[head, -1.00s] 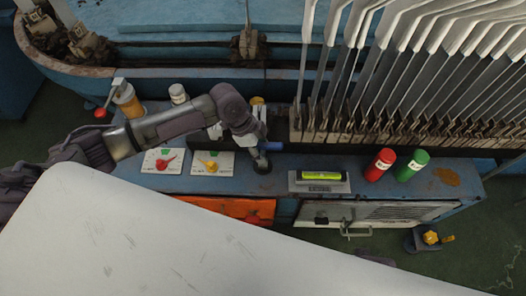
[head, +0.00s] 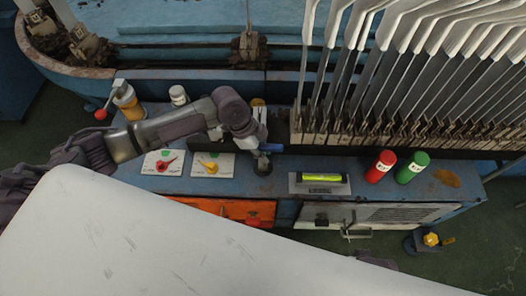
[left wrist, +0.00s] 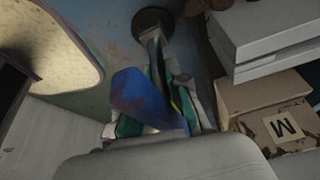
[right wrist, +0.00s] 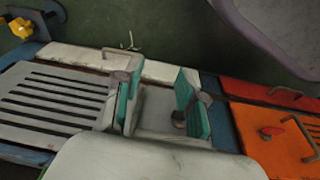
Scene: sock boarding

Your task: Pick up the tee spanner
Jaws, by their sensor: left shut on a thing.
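The tee spanner (left wrist: 145,95) has a blue handle and shows in the left wrist view between my left gripper's fingers. A small part of its blue handle (head: 271,147) shows in the head view. My left gripper (left wrist: 160,115) is shut on the blue handle. A grey metal part runs from the fingers toward a dark round piece (left wrist: 152,20); whether it touches that piece I cannot tell. In the head view the dark round piece (head: 263,167) is on the blue bench, just below the gripper. My right gripper (right wrist: 160,98) is open and empty, above the bench front.
A spirit level (head: 320,178), red bottle (head: 380,166) and green bottle (head: 412,167) are to the right. A row of metal boards (head: 400,80) stands behind.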

